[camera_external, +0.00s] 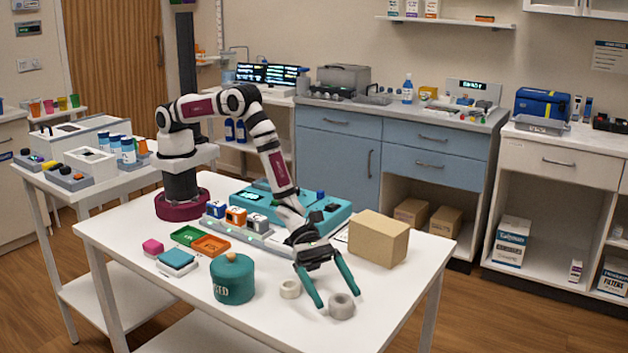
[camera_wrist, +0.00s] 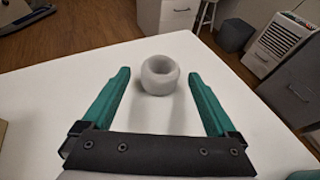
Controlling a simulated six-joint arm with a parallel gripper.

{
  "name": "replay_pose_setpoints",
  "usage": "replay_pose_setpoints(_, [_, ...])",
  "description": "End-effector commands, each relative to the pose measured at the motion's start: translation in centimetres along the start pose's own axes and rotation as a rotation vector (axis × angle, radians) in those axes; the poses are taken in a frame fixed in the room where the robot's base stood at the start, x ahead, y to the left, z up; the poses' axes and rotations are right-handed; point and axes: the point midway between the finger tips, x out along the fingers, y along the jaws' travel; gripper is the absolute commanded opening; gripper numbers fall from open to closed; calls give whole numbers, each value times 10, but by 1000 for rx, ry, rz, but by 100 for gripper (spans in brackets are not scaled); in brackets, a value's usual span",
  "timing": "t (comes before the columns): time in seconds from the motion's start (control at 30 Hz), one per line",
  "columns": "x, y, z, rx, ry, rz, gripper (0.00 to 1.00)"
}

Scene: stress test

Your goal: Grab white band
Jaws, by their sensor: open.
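Two small rolls lie on the white table in the external view: a cream-white band (camera_external: 290,289) beside the teal canister, and a greyer band (camera_external: 341,306) to its right. My gripper (camera_external: 341,298) is open and empty, its teal fingers pointing down toward the greyer band, which shows between the fingertips. In the wrist view one pale grey-white roll (camera_wrist: 160,79) lies with its hole up, centred just past the open fingertips (camera_wrist: 159,73). It appears to be the greyer band. The cream-white band cannot be made out there.
The lidded teal canister (camera_external: 233,280) stands left of the bands. A cardboard box (camera_external: 378,239) stands behind my gripper to the right. Green and orange trays (camera_external: 211,246) and small blocks sit farther left. The table's front right corner (camera_external: 405,320) is clear.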

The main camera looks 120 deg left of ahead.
Motion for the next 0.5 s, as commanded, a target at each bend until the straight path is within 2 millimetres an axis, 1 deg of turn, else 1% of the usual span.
replay_pose_setpoints(0.03, [11,-1,0,3,-2,-3,93])
replay_pose_setpoints(0.1, [25,-1,0,1,0,-2,93])
replay_pose_setpoints(0.2, [37,-1,1,2,-1,-2,93])
replay_pose_setpoints(0.43, [39,0,1,2,0,-1,93])
replay_pose_setpoints(0.5, [39,0,1,2,0,-1,80])
